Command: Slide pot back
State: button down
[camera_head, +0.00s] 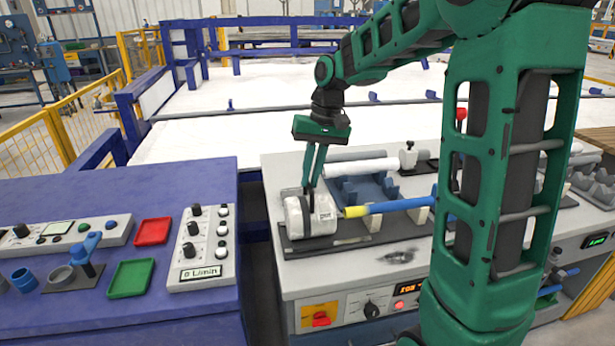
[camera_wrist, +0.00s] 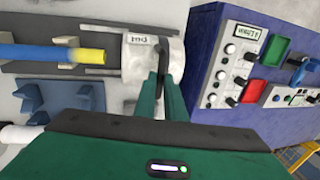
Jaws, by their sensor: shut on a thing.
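The pot (camera_head: 322,218) is a white, short cylinder on a dark rail at the left end of the grey bench. It also shows in the wrist view (camera_wrist: 135,62), with small lettering on it. My gripper (camera_head: 309,190) reaches down from above, its fingers shut on the pot's left part, at a dark handle or rim. The fingers also show in the wrist view (camera_wrist: 160,80). A blue pipe with a yellow end (camera_head: 385,207) lies to the right of the pot on white supports. In the wrist view the yellow tip (camera_wrist: 88,55) is apart from the pot by a small gap.
A blue cradle (camera_head: 362,188) and a white pipe (camera_head: 350,168) lie behind the blue pipe. A purple table (camera_head: 100,190) with a control box (camera_head: 205,245) and red and green trays stands left, across a narrow gap. The bench front has knobs and a display (camera_head: 408,289).

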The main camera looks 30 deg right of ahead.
jog(key=c, duration=1.8)
grip_release()
jog(key=shift+a, duration=0.45)
jog(key=shift+d, duration=0.15)
jog(key=shift+r, duration=0.1)
jog(key=r, duration=0.3)
jog(key=d+r, duration=0.1)
jog(key=r, duration=0.3)
jog(key=d+r, duration=0.1)
jog(key=r, duration=0.2)
jog(key=shift+s+r, duration=0.15)
jog(key=s+d+f+m, duration=0.1)
jog(key=s+f, duration=0.3)
jog(key=s, duration=0.6)
jog(key=s+d+f+m+h, duration=0.1)
jog(key=s+d+f, duration=0.3)
jog(key=s, duration=0.6)
jog(key=s+d+f+m+h, duration=0.1)
jog(key=s+d+f, duration=0.2)
jog(key=s+f, duration=0.3)
jog(key=shift+s+f+m, duration=0.1)
jog(key=shift+s+m, duration=0.2)
jog(key=shift+s, duration=2.15)
